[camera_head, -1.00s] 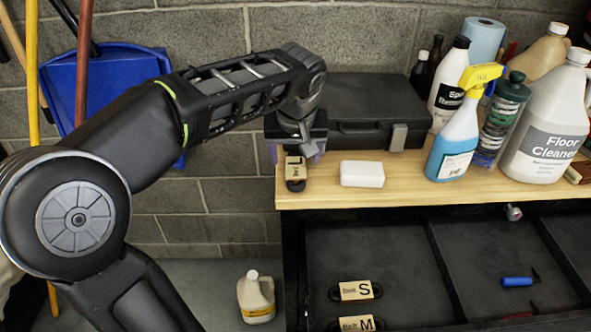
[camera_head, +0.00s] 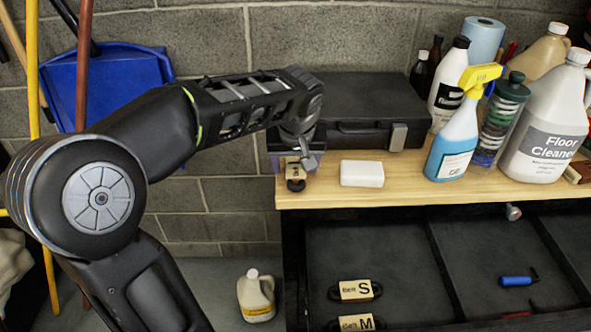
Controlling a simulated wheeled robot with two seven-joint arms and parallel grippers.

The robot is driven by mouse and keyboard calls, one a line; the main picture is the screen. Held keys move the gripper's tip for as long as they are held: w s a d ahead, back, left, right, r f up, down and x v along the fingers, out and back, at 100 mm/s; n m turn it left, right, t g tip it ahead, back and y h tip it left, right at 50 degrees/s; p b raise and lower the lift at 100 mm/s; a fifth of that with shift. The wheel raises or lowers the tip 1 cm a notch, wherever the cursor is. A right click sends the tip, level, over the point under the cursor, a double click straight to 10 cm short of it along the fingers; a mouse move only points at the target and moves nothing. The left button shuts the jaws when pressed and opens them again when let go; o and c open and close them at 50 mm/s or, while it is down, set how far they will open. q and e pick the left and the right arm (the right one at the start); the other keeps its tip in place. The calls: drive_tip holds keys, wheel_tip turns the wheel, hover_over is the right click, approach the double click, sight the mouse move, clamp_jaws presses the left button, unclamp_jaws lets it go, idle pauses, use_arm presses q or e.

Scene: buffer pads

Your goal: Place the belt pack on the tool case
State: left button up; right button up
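A belt pack (camera_head: 296,185) with a tan label and a dark strap lies at the left end of the wooden bench top; its upper part is covered by my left gripper. My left gripper (camera_head: 297,163) points down over it, its fingers apart on either side of the pack. Contact between fingers and pack cannot be made out. The black tool case (camera_head: 365,133) stands closed behind, against the wall, and its visible top is bare. My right gripper is not in view.
A white block (camera_head: 362,174) lies right of the pack. A blue spray bottle (camera_head: 455,140), a floor cleaner jug (camera_head: 545,125) and other bottles crowd the right. Below, an open drawer (camera_head: 385,245) holds packs labelled S (camera_head: 356,290) and M (camera_head: 356,323).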

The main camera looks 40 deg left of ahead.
sight(296, 168)
use_arm(q)
clamp_jaws()
idle(0.5)
drive_tip(key=shift+r, duration=0.1)
wheel_tip(296, 168, up, 10)
idle(0.5)
idle(0.4)
